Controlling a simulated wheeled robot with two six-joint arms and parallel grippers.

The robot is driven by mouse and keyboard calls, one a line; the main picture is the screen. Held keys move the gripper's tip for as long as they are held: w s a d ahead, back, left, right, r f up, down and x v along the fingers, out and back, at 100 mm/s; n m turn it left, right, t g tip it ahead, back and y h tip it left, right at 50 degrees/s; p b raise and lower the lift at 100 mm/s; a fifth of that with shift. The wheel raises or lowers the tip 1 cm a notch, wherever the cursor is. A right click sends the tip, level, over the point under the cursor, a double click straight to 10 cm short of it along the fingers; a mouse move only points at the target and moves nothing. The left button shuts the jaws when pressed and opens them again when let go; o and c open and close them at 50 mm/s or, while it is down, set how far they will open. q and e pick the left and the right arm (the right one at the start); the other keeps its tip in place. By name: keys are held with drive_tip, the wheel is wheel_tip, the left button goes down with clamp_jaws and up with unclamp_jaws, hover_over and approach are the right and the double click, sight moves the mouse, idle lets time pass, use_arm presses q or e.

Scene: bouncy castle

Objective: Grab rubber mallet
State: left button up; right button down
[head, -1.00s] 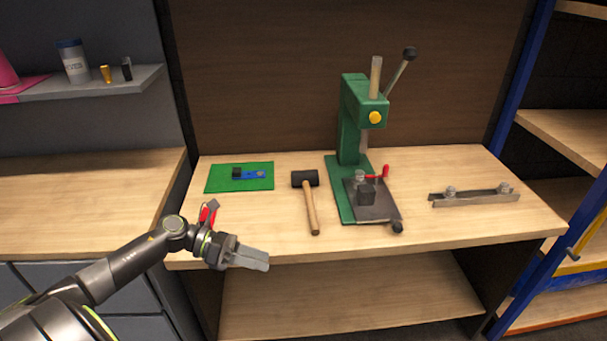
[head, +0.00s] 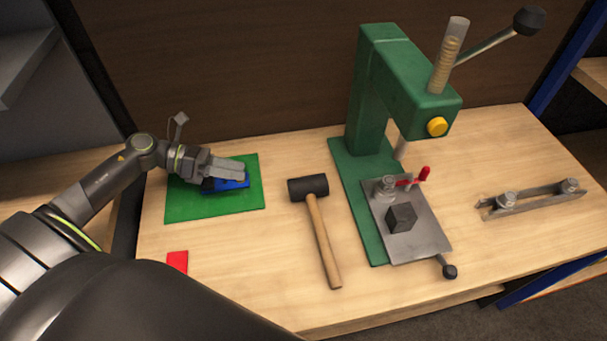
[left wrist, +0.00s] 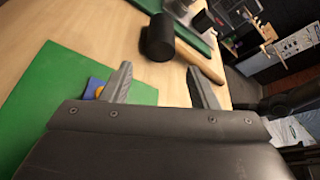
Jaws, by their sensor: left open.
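The rubber mallet (head: 318,225) lies flat on the wooden bench, its black head toward the back and its wooden handle toward the front edge. In the left wrist view its black head (left wrist: 158,38) shows ahead of the fingers, with the handle running to the right. My left gripper (head: 240,170) is over the green mat, left of the mallet and apart from it. In the left wrist view its two fingers (left wrist: 160,88) are spread with nothing between them. My right gripper is not in view.
The green mat (head: 190,207) holds a blue piece (head: 228,184), partly hidden by my left gripper. A green press (head: 375,95) stands right of the mallet. A metal rail (head: 532,199) lies farther right. A red piece (head: 177,261) lies near the front left. Bench between mat and mallet is clear.

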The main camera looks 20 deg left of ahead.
use_arm(q)
drive_tip(key=shift+w, duration=0.2)
drive_tip(key=shift+w+d, duration=0.1)
drive_tip(key=shift+d, duration=0.2)
drive_tip(key=x, duration=0.1)
drive_tip(key=p+x, duration=0.1)
drive_tip(key=x, duration=0.1)
drive_tip(key=shift+d+r, duration=0.15)
drive_tip(key=shift+d, duration=0.3)
drive_tip(key=p, duration=0.3)
approach(306, 182)
drive_tip(key=w+d+f, duration=0.2)
drive_tip(key=shift+w+d+f, duration=0.2)
drive_tip(key=shift+d, duration=0.05)
drive_tip(key=shift+w+d+f, duration=0.25)
drive_tip(key=shift+d+f, duration=0.05)
drive_tip(key=shift+d, duration=0.2)
drive_tip(key=shift+w+d, duration=0.15)
drive_tip(key=shift+d, duration=0.2)
drive_tip(key=p+x, duration=0.2)
drive_tip(key=x, duration=0.2)
drive_tip(key=shift+w+d+f, duration=0.15)
drive_tip(key=shift+d, duration=0.1)
drive_tip(key=shift+c, duration=0.5)
drive_tip(key=c, duration=0.8)
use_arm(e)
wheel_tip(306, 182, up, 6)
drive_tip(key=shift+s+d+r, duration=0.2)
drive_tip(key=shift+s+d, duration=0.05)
